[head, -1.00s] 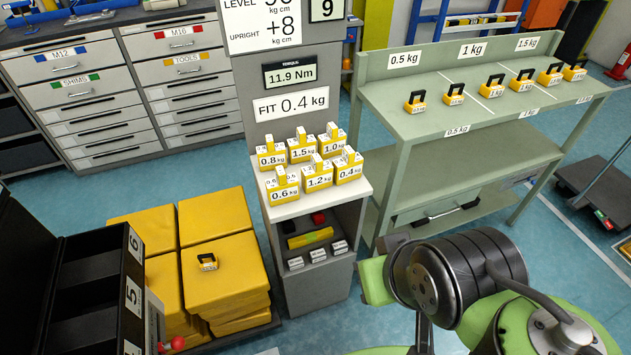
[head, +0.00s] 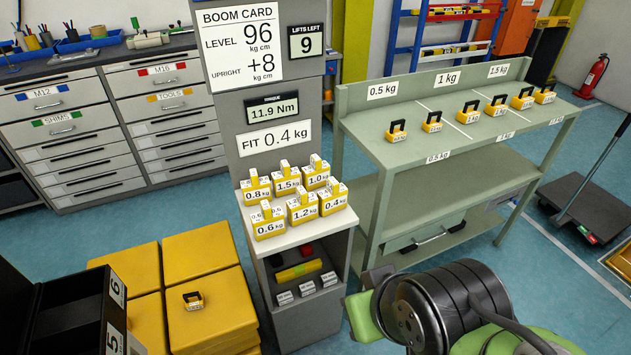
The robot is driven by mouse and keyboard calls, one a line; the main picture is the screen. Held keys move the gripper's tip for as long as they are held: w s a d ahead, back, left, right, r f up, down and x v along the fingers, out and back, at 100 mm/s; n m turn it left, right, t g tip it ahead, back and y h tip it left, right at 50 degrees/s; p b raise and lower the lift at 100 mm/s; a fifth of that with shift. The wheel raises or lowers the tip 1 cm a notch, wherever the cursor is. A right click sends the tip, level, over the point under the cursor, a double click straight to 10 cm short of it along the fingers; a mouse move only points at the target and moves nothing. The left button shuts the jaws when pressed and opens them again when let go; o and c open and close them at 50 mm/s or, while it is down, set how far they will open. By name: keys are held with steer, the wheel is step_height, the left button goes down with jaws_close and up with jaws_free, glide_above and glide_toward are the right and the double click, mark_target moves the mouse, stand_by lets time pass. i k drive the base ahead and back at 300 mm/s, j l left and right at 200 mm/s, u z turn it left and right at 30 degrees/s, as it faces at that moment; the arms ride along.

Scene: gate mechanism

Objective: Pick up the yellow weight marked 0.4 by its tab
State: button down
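The yellow weight marked 0.4 kg (head: 333,203) sits at the front right of a group of yellow weights on the grey stand's white shelf. Its tab stands up from its top. Beside it at the front are the 1.2 kg weight (head: 302,213) and the 0.6 kg weight (head: 268,227). Behind are the 0.8 kg weight (head: 256,193), the 1.5 kg weight (head: 287,184) and the 1.0 kg weight (head: 317,177). My arm's green and black links show at the lower right, apart from the weights. My gripper is out of view.
The stand's sign (head: 273,138) reads FIT 0.4 kg. A green bench (head: 420,160) with several black-handled yellow weights stands to the right. Yellow blocks (head: 205,258) with a small weight (head: 193,300) on top stand left, near a black bin rack (head: 70,310).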

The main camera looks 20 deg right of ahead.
mark_target(333, 199)
steer(key=i+l+u, duration=0.1)
steer(key=i+u, duration=0.15)
steer(key=u, duration=0.15)
steer(key=i+l+u, duration=0.15)
steer(key=u, duration=0.25)
steer(key=i+l+u, duration=0.2)
steer(key=u, duration=0.25)
steer(key=i+l, duration=0.05)
steer(key=i, duration=0.05)
